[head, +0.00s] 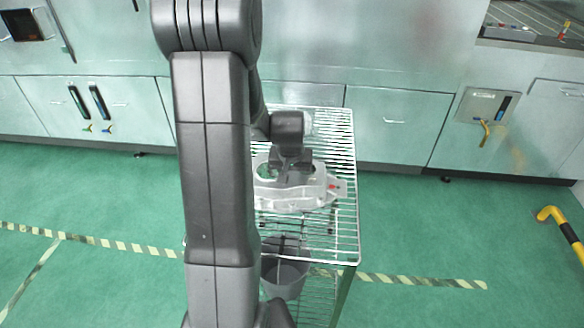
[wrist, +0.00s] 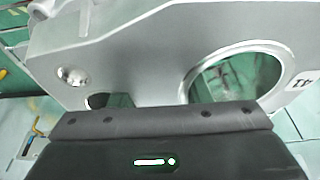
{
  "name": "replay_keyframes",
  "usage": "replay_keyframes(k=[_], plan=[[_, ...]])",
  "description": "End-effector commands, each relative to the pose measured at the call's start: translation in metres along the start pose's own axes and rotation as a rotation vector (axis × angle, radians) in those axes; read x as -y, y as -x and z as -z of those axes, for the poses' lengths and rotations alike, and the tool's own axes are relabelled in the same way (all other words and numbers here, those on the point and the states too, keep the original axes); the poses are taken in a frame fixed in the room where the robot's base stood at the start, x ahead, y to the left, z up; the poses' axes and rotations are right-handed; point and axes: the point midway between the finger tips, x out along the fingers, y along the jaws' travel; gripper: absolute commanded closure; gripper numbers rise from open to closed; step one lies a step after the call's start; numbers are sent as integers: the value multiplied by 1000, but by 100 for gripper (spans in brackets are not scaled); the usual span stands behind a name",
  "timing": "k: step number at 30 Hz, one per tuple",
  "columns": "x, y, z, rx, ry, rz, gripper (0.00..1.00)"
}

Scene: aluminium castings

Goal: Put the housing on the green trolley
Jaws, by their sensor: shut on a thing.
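The housing (head: 295,200) is a pale grey aluminium casting with round openings and a small red mark near its right end. My gripper (head: 290,168) is shut on its upper edge, and my arm hides its left part. The housing (wrist: 140,55) fills the top of the wrist view, with my gripper (wrist: 162,120) against its near edge. The trolley (head: 345,180) has a wire top shelf and a green leg. The housing is over this top shelf; I cannot tell whether it touches the wires.
A grey bucket (head: 283,275) shows below the top shelf. Steel cabinets (head: 400,125) stand behind the trolley. A yellow and black rail (head: 562,225) is at the far right. The green floor (head: 450,230) on the right is clear, crossed by striped tape.

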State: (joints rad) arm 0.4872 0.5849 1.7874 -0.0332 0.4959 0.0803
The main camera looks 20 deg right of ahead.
Motion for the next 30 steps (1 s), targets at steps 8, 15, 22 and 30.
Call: replay_keyframes(k=[8, 15, 22, 30], plan=[[0, 0, 1, -4, 0, 0, 100], [0, -2, -1, 0, 0, 0, 35], [0, -2, -1, 0, 0, 0, 35], [0, 19, 1, -4, 0, 0, 35]])
